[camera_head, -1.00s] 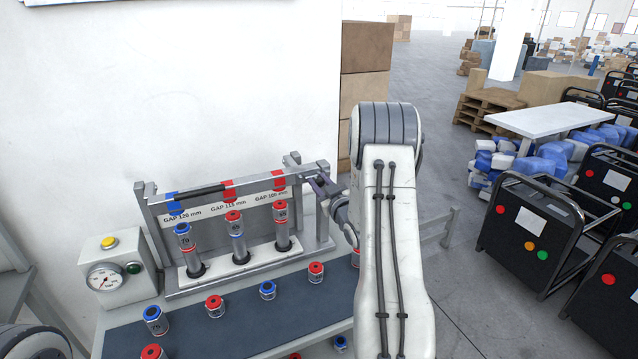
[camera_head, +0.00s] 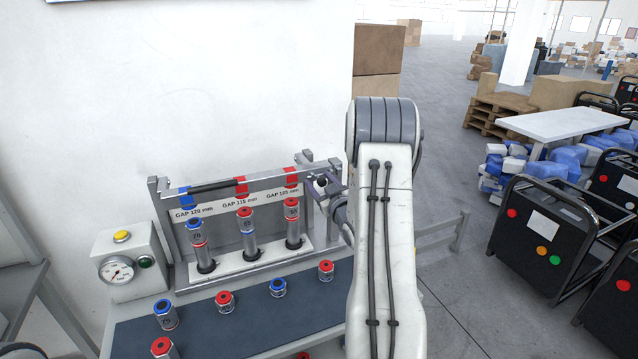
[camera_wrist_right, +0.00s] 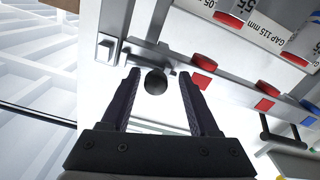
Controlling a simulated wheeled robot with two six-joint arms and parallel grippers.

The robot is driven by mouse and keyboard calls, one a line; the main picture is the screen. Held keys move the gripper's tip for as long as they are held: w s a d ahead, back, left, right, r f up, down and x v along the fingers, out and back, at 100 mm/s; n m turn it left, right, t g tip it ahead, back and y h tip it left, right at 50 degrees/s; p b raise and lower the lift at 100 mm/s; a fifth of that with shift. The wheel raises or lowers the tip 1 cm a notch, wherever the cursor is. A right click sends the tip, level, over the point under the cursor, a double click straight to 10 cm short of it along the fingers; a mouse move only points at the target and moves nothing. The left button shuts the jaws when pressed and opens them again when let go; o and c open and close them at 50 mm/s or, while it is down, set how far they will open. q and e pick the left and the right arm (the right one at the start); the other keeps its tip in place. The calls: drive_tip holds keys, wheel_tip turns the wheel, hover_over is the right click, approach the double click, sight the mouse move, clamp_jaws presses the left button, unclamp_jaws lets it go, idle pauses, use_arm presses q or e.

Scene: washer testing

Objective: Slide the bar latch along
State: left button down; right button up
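The bar latch (camera_head: 268,186) is a grey bar across the top front of the test rack, with red and blue markers along it. A dark round knob (camera_wrist_right: 156,81) sits at its right end; it also shows in the head view (camera_head: 321,184). My right gripper (camera_head: 322,182) is at that end of the rack. In the wrist view its two dark fingers (camera_wrist_right: 158,80) stand apart on either side of the knob, with a visible gap on both sides. Whether the knob lies at fingertip depth is hard to tell. My left gripper is out of view.
Three stacks of red and blue cylinders (camera_head: 247,228) stand in the rack below GAP labels. A gauge box (camera_head: 130,262) stands left. Open floor and black carts (camera_head: 535,237) are at right.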

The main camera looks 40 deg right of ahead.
drive_tip(key=b+v, duration=0.3)
drive_tip(key=v, duration=0.7)
drive_tip(key=shift+s, duration=0.25)
drive_tip(key=w+a+f+n+g+y, duration=0.1)
drive_tip(key=w+a+f+g+y, duration=0.15)
drive_tip(key=a, duration=0.75)
drive_tip(key=w+a+f+n+g+y, duration=0.2)
drive_tip(key=w+a+g, duration=0.15)
drive_tip(key=a, duration=0.65)
drive_tip(key=s+a+f+n+g+y, duration=0.1)
drive_tip(key=s+a+g, duration=0.1)
drive_tip(key=s+a, duration=0.35)
drive_tip(key=s+a+n+g+y, duration=0.1)
drive_tip(key=s+a+g, duration=0.1)
drive_tip(key=a, duration=0.6)
drive_tip(key=s+a+n+g, duration=0.1)
drive_tip(key=s+a+g, duration=0.2)
drive_tip(key=s, duration=0.7)
drive_tip(key=s+a+n+g, duration=0.1)
drive_tip(key=s+a+g, duration=0.3)
drive_tip(key=s, duration=0.7)
drive_tip(key=a, duration=0.2)
drive_tip(key=shift+s+a+r+n, duration=0.2)
drive_tip(key=shift+s+a+n, duration=0.05)
drive_tip(key=shift+n, duration=0.15)
